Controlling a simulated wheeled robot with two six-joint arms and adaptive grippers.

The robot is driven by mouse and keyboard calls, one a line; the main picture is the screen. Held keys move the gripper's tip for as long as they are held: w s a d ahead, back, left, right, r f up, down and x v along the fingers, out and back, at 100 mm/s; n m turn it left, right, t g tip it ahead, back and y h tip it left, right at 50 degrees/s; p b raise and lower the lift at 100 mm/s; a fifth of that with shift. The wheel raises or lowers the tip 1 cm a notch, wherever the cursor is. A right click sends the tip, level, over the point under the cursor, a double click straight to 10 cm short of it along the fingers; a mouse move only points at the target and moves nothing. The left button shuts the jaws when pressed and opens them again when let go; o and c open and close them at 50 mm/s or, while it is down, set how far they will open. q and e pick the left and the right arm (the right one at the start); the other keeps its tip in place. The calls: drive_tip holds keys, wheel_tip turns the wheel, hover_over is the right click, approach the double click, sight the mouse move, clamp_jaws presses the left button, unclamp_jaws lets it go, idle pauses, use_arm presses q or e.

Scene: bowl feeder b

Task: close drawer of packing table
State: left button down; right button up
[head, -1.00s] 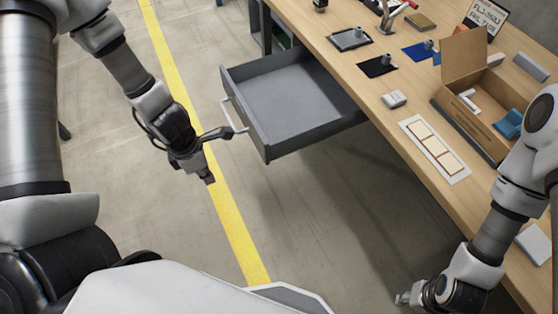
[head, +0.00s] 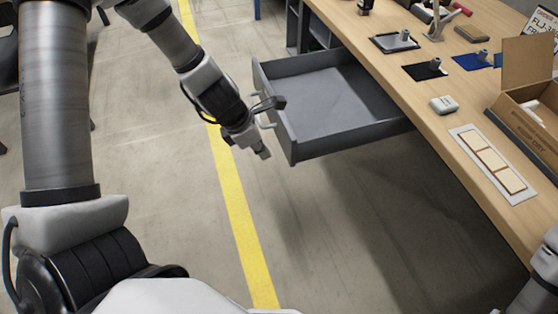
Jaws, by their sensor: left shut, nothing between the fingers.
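The grey drawer (head: 331,150) of the packing table (head: 405,85) stands pulled far out, its front panel facing left. It looks empty inside. Its pale bar handle (head: 268,125) is on the front panel and is partly hidden by my left gripper (head: 266,129). That gripper is shut and empty, right at the handle outside the front panel. One finger lies across the upper part of the handle; I cannot tell if it touches. My right arm (head: 545,270) shows only at the lower right edge, and its gripper is out of the picture.
On the tabletop are an open cardboard box (head: 528,95), a white tray with tan pieces (head: 493,162), a small white device (head: 442,105) and dark mats (head: 424,72). A yellow floor line (head: 237,215) runs past the drawer. The floor below the drawer is clear.

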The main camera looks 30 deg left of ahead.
use_arm(q)
drive_tip(key=w+d, duration=0.1)
drive_tip(key=w+b, duration=0.1)
drive_tip(key=w+d+b, duration=0.1)
drive_tip(key=shift+w+d+f, duration=0.1)
drive_tip(key=shift+d+f, duration=0.15)
drive_tip(key=shift+d, duration=0.1)
use_arm(e)
wheel_tip(320, 180, down, 4)
drive_tip(key=shift+r, duration=0.2)
use_arm(q)
drive_tip(key=shift+d, duration=0.1)
